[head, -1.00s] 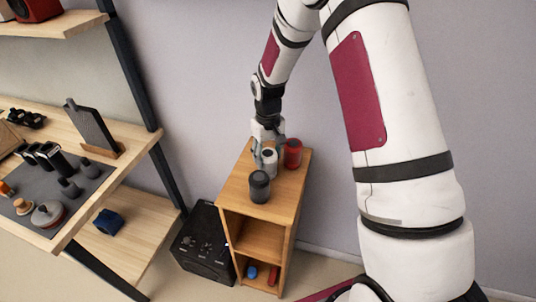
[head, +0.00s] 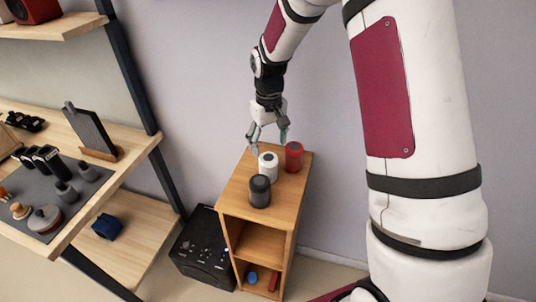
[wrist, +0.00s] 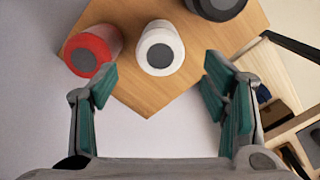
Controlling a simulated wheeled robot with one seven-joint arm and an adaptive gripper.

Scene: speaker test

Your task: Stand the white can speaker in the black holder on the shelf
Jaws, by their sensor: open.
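The white can speaker (head: 268,163) stands upright on top of a small wooden cabinet, between a red can and a dark grey can. My gripper (head: 268,141) is open and empty, just above and behind the white can. In the wrist view the white can (wrist: 160,48) shows its dark round top beyond and between my open fingers (wrist: 160,82), apart from both. Small dark items (head: 28,118) stand at the back of the shelf (head: 135,142) at left; I cannot tell whether one is the black holder.
The red can (head: 293,156) and dark grey can (head: 260,190) stand close to the white one on the cabinet (head: 285,195). A black box (head: 203,250) is on the floor beside it. The shelf holds a grey mat with watches and a leaning dark panel (head: 90,130).

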